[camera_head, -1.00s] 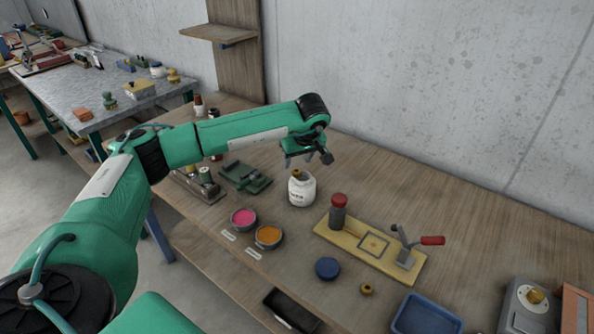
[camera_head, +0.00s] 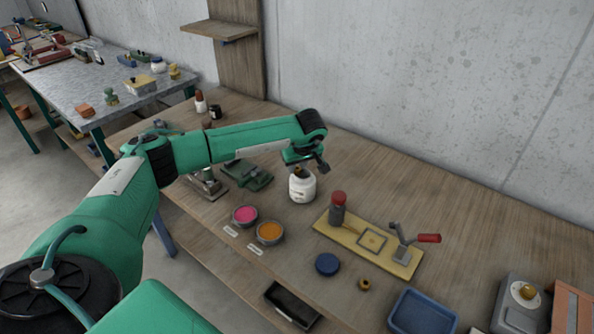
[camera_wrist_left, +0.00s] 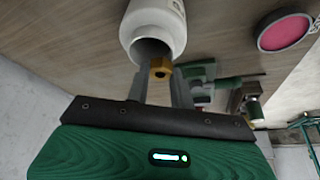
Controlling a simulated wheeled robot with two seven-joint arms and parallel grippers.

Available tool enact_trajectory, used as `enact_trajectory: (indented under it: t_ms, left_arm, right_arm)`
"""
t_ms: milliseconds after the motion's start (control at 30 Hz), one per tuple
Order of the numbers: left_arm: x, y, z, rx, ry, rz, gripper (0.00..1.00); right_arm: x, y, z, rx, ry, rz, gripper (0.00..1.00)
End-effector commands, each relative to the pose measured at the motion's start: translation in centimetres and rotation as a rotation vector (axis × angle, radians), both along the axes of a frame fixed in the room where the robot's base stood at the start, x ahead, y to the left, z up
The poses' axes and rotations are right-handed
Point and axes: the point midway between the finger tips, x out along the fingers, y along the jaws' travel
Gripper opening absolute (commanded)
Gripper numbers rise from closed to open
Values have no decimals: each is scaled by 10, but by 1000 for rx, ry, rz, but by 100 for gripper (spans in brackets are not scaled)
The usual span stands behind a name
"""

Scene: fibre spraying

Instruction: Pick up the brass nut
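A brass nut (camera_wrist_left: 160,67) shows in the left wrist view at the mouth of a white jar (camera_head: 302,186). The jar (camera_wrist_left: 157,25) stands upright on the wooden bench, its dark opening towards my left gripper. My left gripper (camera_head: 307,168) is just above the jar mouth in the head view. In the left wrist view its two fingers (camera_wrist_left: 161,76) lie on either side of the nut; whether they press on it I cannot tell. Another small brass-coloured round piece (camera_head: 364,284) lies on the bench, right of the blue lid (camera_head: 327,264). My right gripper is not in view.
Pink (camera_head: 244,215) and orange (camera_head: 269,232) dishes stand in front of the jar. A yellow board (camera_head: 340,236) with a red-topped post and red-handled lever is to the right. A blue tray (camera_head: 422,314) is at the front right. The bench's back right is clear.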

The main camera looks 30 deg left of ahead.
Motion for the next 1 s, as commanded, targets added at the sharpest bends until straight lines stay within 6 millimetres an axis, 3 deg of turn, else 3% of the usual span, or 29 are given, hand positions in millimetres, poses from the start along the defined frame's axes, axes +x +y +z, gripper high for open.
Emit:
enact_trajectory:
  t_ms: [333, 533, 667, 1000]
  left_arm:
    - [0, 0, 3, 0, -2, 1, 0]
    - [1, 1, 23, 1, -4, 1, 0]
    - [2, 0, 51, 0, -8, 0, 0]
    - [1, 0, 149, 0, -6, 0, 0]
  right_arm:
    - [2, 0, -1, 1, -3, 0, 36]
    - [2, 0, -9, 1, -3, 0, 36]
    - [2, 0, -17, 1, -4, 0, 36]
    - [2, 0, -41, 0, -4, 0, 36]
